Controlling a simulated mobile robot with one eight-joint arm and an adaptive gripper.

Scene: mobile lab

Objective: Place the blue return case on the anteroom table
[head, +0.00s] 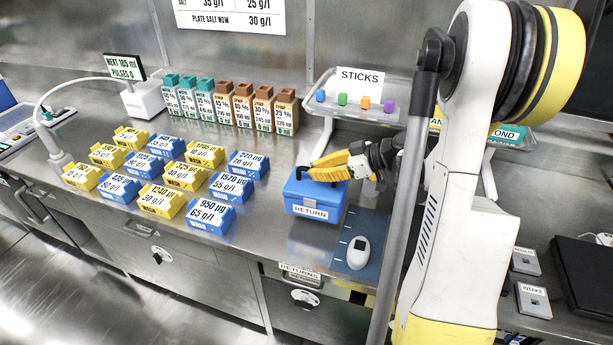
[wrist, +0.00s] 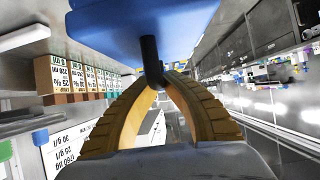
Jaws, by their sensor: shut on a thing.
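The blue return case (head: 318,208), with a white RETURN label on its front, is at the right part of the steel counter. My gripper (head: 312,172) reaches it from the right, and its yellow fingers are shut on the case's dark handle. In the wrist view the fingertips (wrist: 158,80) close around the dark handle (wrist: 151,55) of the blue case (wrist: 145,22). The case looks level. I cannot tell whether its base touches the counter. I cannot make out an anteroom table for certain.
Several blue and yellow labelled blocks (head: 160,200) cover the counter to the left. Behind them stands a row of labelled boxes (head: 243,107). A SticKS shelf (head: 340,83) is behind the case. A white handheld device (head: 358,252) lies close in front of it on the right.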

